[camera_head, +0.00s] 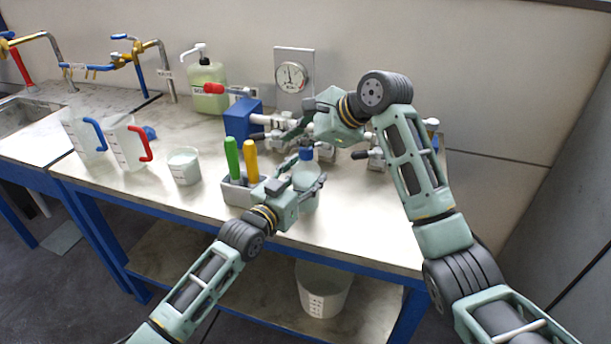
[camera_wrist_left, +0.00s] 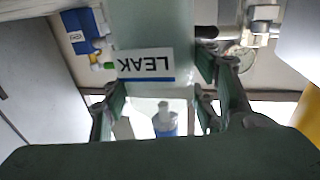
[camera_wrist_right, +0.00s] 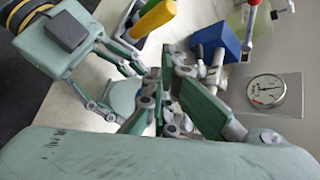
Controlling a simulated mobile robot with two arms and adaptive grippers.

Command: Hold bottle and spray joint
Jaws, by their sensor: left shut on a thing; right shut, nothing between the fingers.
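The bottle (camera_head: 304,190) is pale and translucent with a blue cap (camera_head: 306,154); it stands about upright at the bench's middle. My left gripper (camera_head: 308,187) is shut around its body. In the left wrist view its LEAK label (camera_wrist_left: 146,65) shows upside down between the fingers (camera_wrist_left: 152,105). My right gripper (camera_head: 285,138) is shut and empty, above and behind the bottle, close to the pipework. In the right wrist view its fingertips (camera_wrist_right: 160,80) meet. The flanged pipework (camera_head: 258,119) runs right from a blue block (camera_head: 242,120); my right gripper hides much of it, including any joint there.
A grey holder (camera_head: 236,193) with green- and yellow-handled tools stands left of the bottle. A pressure gauge (camera_head: 292,76) is on the wall panel. A soap bottle (camera_head: 208,88), two jugs (camera_head: 130,145) and a white cup (camera_head: 184,165) stand farther left. The front right bench (camera_head: 370,235) is clear.

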